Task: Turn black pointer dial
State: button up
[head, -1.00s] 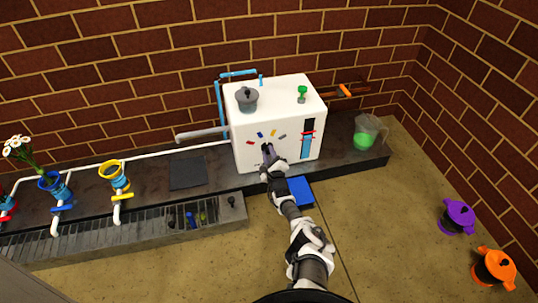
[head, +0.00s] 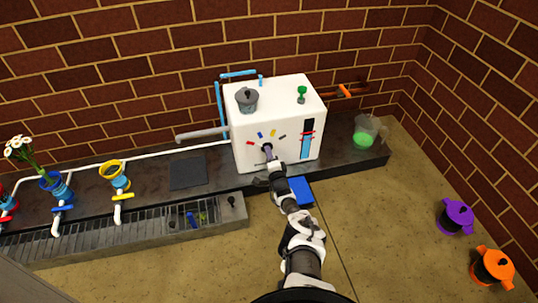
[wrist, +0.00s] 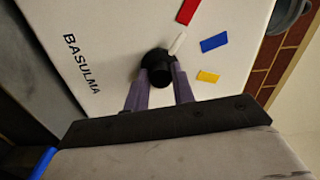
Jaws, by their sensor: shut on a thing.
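The black pointer dial (wrist: 158,61) is a round black knob on the front of a white box (head: 305,92). In the wrist view a pale pointer strip beside it slants up and right, between the red mark (wrist: 187,11) and the blue mark (wrist: 214,42). A yellow mark (wrist: 208,76) lies further round. My gripper (wrist: 162,75) is shut on the dial, its purple fingers on either side of the black knob. In the head view my gripper (head: 269,157) is against the lower left of the box front, mostly covering the dial.
A grey pot (head: 247,101) and a green knob (head: 301,94) are on the box top. A pitcher with green liquid (head: 365,134) stands right on the dark counter. A blue block (head: 300,190) is below the box. Pipes with coloured funnels run left.

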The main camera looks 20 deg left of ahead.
jog(key=shift+n, duration=0.6)
jog(key=o, duration=1)
jog(key=p+v, duration=1)
jog(key=v, duration=0.4)
